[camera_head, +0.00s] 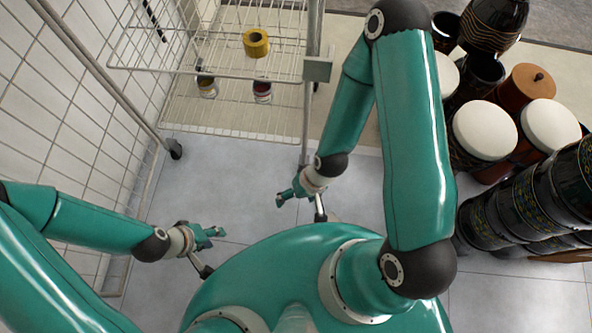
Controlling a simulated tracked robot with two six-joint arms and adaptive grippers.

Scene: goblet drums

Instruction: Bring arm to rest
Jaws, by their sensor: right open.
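My left arm comes in from the lower left, and its gripper (215,233) hangs over the grey floor, empty as far as I can see. Its fingers are small here and their gap is unclear. My right arm rises at the upper right, bends sharply and reaches back down to the left. Its gripper (283,197) is open over the floor near the foot of the rack, with nothing visible between its fingers. The two grippers are apart from each other. Both stay close in front of my teal body.
A wire rack (205,60) stands ahead, with a yellow tape roll (256,43) on its shelf and small cans (262,91) lower down. Drums with white heads (484,130) and dark patterned drums (530,205) crowd the right. Grey floor (255,160) between is clear.

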